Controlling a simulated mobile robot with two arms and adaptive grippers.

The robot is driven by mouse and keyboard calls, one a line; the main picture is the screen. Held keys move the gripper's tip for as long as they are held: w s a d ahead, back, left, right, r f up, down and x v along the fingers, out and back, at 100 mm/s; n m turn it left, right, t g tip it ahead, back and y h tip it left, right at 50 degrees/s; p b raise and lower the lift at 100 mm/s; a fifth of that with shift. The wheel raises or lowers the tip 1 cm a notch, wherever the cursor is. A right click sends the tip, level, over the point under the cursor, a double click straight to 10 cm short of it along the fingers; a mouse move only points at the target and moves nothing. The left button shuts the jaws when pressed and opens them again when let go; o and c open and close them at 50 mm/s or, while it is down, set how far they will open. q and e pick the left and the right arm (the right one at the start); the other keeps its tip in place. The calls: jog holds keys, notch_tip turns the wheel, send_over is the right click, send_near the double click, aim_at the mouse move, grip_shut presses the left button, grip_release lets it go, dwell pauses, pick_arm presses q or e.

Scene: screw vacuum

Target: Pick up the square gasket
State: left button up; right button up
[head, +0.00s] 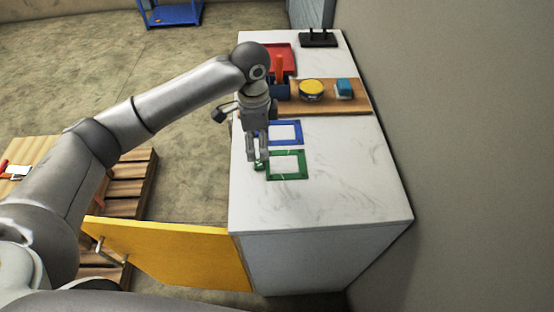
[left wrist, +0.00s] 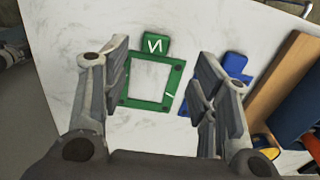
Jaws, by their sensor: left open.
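A green square frame (head: 287,178), which looks like the square gasket, lies flat on the white marble-patterned counter. A blue square frame (head: 299,132) lies just behind it. My left gripper (head: 257,158) points down over the left side of these frames in the head view. In the left wrist view my left gripper (left wrist: 155,100) is open, with the green frame (left wrist: 177,76) and its tab marked with a white letter visible between the fingers. The blue frame (left wrist: 236,66) is partly hidden by the right finger. No held object is visible. My right gripper is not in view.
A wooden board (head: 357,106) on the counter (head: 335,205) carries a yellow round item (head: 311,89) and a blue block (head: 344,88). A red tray (head: 285,54) and a black stand (head: 318,39) are farther back. A yellow cabinet door (head: 185,257) hangs open. The counter's front right is clear.

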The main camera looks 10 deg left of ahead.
aim_at(261, 163)
pick_arm(q)
jog(key=shift+s+f, duration=0.1)
jog(key=shift+f, duration=0.55)
jog(key=f, duration=0.1)
jog(key=f+p, duration=0.1)
jog(key=f, duration=0.3)
jog(key=shift+s+d+p, duration=0.15)
jog(key=shift+d+p, duration=0.15)
jog(key=shift+p, duration=0.1)
jog(key=shift+c, duration=0.5)
jog(key=c, duration=0.9)
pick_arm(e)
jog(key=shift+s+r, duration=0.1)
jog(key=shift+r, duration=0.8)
